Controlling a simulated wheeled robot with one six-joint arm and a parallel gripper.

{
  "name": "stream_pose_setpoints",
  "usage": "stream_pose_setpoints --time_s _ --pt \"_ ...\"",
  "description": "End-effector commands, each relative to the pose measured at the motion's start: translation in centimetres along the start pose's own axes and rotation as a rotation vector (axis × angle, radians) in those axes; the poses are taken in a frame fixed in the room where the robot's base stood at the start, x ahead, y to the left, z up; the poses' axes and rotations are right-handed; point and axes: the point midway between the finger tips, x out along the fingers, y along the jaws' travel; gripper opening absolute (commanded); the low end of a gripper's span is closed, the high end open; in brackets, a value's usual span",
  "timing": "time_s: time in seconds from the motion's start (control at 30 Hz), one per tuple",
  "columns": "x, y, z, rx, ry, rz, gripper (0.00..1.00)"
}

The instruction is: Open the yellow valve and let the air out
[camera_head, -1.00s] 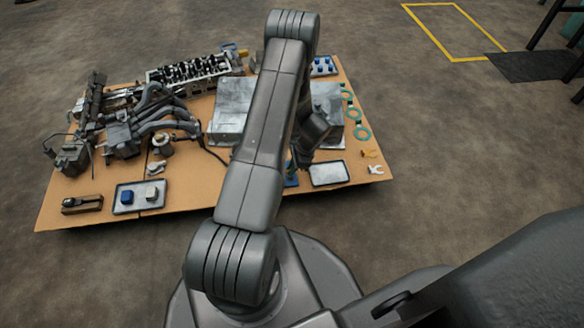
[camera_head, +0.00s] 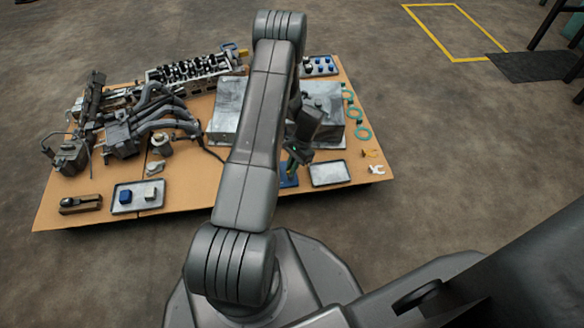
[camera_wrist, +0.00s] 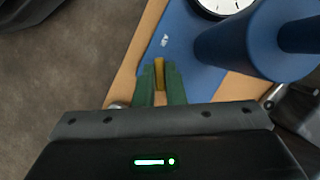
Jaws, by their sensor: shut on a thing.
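The yellow valve (camera_wrist: 159,73) shows in the wrist view as a small yellow piece between the green fingers of my gripper (camera_wrist: 160,84). My gripper is shut on it. A blue base plate (camera_wrist: 185,45) lies beneath, with a thick blue cylinder (camera_wrist: 262,42) to the right and part of a white round gauge (camera_wrist: 225,6) at the top. In the head view my gripper (camera_head: 293,165) is over the blue plate (camera_head: 288,180) near the board's front edge, and the valve is too small and covered to make out.
A brown board (camera_head: 200,195) carries engine parts, a grey metal block (camera_head: 322,105), green rings (camera_head: 362,131), and an empty tray (camera_head: 330,173) just right of my gripper. Another tray (camera_head: 137,205) with a blue piece is at left. Bare floor surrounds the board.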

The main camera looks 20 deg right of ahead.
Motion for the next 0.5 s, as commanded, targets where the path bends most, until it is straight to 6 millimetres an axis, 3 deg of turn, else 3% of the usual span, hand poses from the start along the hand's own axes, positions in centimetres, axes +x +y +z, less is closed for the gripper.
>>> stream_pose_setpoints --time_s 0.5 --pt "-0.06 -0.09 -0.05 -0.121 0.002 0.049 0.00"
